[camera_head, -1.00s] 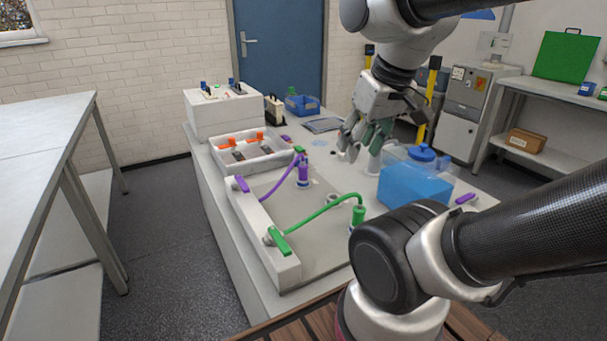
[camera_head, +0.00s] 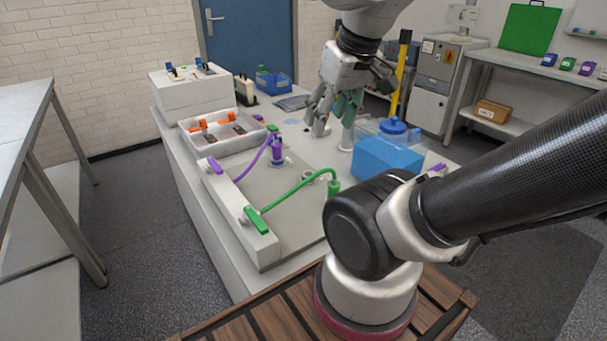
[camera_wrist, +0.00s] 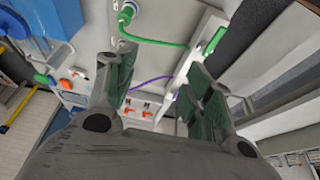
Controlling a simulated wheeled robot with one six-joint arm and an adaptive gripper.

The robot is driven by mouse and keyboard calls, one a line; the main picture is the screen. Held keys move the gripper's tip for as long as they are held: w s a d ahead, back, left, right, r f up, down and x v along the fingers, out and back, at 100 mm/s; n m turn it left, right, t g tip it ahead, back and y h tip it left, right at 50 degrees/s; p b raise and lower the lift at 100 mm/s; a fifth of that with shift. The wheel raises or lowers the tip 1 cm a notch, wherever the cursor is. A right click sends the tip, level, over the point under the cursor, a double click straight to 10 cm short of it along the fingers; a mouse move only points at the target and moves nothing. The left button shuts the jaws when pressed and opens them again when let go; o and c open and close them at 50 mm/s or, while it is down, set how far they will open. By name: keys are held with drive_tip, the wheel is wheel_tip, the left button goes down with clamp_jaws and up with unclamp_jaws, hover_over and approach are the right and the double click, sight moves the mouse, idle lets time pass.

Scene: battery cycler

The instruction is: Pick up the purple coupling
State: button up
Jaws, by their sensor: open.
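A purple coupling (camera_head: 277,154) stands upright on the grey plate of the bench in the head view, with a purple hose (camera_head: 253,163) bending from its top to a purple-handled valve (camera_head: 213,166) on the white side block. My gripper (camera_head: 333,122) is open and empty, above the bench, to the right of the purple coupling and apart from it. In the wrist view, my gripper's two fingers (camera_wrist: 162,88) are spread wide. The purple hose (camera_wrist: 150,80) shows between them there; I cannot make out the purple coupling, perhaps behind a finger.
A green coupling (camera_head: 333,187) with a green hose (camera_head: 297,186) stands closer on the plate. A blue tank (camera_head: 388,160) is right of my gripper. A white tray (camera_head: 195,140) with orange-ended parts and a white box (camera_head: 190,100) lie further back. My arm crosses the right foreground.

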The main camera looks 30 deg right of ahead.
drive_tip(key=w+d+r+m+g, duration=0.15)
drive_tip(key=w+m, duration=0.45)
drive_tip(key=w, duration=0.6)
drive_tip(key=m+g, duration=0.3)
drive_tip(key=m, duration=1.1)
hover_over(277, 147)
drive_tip(key=w+d, duration=0.1)
drive_tip(key=d, duration=0.1)
drive_tip(key=f, duration=2.1)
drive_tip(key=shift+w+a, duration=0.1)
drive_tip(key=shift+a, duration=0.15)
wheel_tip(277, 147, down, 3)
drive_tip(key=shift+w+m, duration=0.15)
drive_tip(key=shift+m, duration=0.25)
drive_tip(key=f, duration=0.5)
drive_tip(key=shift+w+a+f, duration=0.1)
drive_tip(key=shift+a+f, duration=0.2)
drive_tip(key=shift+f, duration=0.05)
drive_tip(key=shift+r, duration=0.1)
drive_tip(key=c, duration=1.3)
